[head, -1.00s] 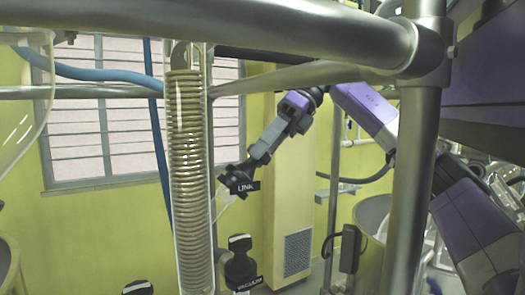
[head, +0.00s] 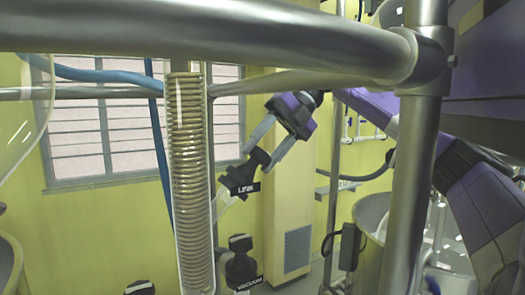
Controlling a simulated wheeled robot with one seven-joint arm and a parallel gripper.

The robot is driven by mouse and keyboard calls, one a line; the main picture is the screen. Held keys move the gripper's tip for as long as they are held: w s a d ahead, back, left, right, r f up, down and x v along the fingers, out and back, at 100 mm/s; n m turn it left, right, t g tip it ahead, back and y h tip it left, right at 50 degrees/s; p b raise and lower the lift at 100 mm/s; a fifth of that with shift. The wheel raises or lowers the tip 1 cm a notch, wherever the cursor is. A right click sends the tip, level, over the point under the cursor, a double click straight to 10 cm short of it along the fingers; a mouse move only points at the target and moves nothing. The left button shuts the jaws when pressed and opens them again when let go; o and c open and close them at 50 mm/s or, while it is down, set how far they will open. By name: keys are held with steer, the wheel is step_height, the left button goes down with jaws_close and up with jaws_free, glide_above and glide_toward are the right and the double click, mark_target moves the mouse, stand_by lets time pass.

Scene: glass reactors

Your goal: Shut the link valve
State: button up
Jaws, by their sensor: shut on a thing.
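The link valve (head: 238,178) is a black valve with a white "LINK" label, just right of the glass coil column in the head view. Its black handle (head: 259,157) points up and to the right. My gripper (head: 261,157) reaches down to it from the upper right, with one grey finger on each side of the handle. It is shut on the handle. The exact contact at the fingertips is small and hard to make out.
The glass coil column (head: 189,180) stands close left of the valve. A black vacuum valve (head: 241,263) sits below it. Steel frame bars (head: 230,30) cross the top, and an upright post (head: 413,180) stands in front of my arm.

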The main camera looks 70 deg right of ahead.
steer(key=shift+m, duration=1.1)
steer(key=o, duration=1.4)
